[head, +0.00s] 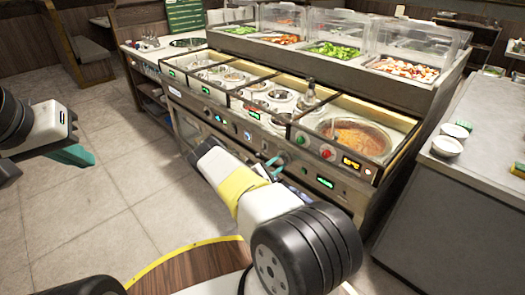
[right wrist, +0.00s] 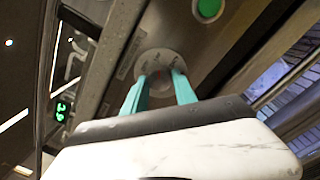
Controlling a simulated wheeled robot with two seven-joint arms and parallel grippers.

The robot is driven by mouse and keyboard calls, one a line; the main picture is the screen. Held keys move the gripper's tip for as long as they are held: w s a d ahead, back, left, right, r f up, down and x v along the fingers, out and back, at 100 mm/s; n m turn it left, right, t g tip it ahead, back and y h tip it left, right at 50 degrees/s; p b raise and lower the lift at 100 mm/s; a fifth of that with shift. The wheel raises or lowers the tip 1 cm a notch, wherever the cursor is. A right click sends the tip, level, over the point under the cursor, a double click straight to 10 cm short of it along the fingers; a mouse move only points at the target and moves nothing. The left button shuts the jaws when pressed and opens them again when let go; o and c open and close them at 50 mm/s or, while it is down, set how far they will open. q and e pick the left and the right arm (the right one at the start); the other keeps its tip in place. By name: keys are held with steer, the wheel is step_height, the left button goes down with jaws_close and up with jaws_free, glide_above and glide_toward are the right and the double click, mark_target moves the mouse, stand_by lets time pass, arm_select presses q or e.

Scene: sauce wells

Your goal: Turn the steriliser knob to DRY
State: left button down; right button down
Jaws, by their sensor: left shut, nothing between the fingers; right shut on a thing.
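The steriliser knob sits on a round grey plate (right wrist: 160,58) on the metal front panel in the right wrist view. My right gripper (right wrist: 160,78) has its two teal fingers shut on the knob, one on each side. Small markings around the plate are too blurred to read, so I cannot tell where the knob points. In the head view my right gripper (head: 282,162) reaches the counter's front panel, and its wrist hides part of the knob. My left gripper (head: 76,155) is shut and empty over the floor at the left.
Above is an open well of brown sauce (head: 355,137). A grey counter (head: 480,190) with bowls stands at the right. The tiled floor at left is clear.

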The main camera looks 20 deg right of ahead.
steer(key=m, duration=0.4)
steer(key=shift+m, duration=0.3)
steer(key=shift+m+g, duration=0.3)
steer(key=shift+m, duration=1.8)
steer(key=c, duration=1)
jaws_free()
steer(key=v, duration=0.7)
steer(key=shift+a, duration=0.4)
steer(key=shift+f, duration=0.15)
